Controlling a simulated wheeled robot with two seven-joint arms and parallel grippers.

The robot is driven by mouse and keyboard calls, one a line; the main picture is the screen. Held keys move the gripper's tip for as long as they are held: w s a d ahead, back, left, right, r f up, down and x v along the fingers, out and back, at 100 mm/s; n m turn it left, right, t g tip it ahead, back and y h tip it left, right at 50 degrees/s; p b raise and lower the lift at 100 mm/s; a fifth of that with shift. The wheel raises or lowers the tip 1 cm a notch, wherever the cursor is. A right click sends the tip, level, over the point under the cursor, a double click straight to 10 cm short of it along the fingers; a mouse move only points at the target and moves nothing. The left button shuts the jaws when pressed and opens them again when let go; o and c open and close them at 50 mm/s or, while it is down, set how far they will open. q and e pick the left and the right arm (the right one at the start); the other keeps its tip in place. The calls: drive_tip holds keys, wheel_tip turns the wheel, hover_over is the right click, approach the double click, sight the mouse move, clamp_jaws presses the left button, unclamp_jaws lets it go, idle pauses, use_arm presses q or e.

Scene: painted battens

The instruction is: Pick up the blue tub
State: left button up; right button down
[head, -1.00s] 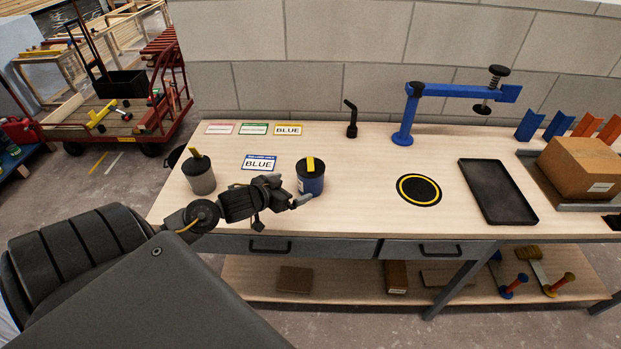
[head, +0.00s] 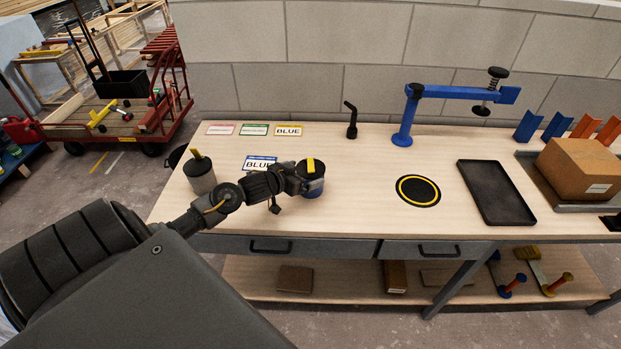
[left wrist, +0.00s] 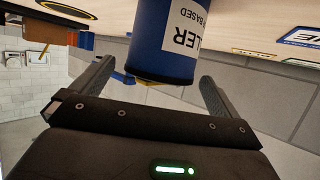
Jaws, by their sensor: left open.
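The blue tub (head: 312,189) stands upright on the workbench, with a dark lid and a yellow strip on top. My left gripper (head: 308,185) is open at the tub, and its near parts hide some of the tub's side. In the left wrist view the tub (left wrist: 172,40), with a white label, shows between the two spread fingers of the left gripper (left wrist: 152,85). I cannot tell whether either finger touches it. My right gripper is in neither view.
A grey tub (head: 200,174) with a yellow-handled tool stands left of the gripper. A black disc with a yellow ring (head: 418,190), a dark tray (head: 495,192) and a blue clamp (head: 405,125) are to the right.

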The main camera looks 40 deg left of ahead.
use_arm(q)
drive_tip(key=p+x, duration=0.1)
drive_tip(key=x, duration=0.2)
drive_tip(key=shift+w+f, duration=0.5)
drive_tip(key=shift+w, duration=0.15)
drive_tip(key=shift+s, duration=0.1)
drive_tip(key=c, duration=1.2)
drive_tip(key=shift+r, duration=0.2)
drive_tip(key=shift+c, duration=0.2)
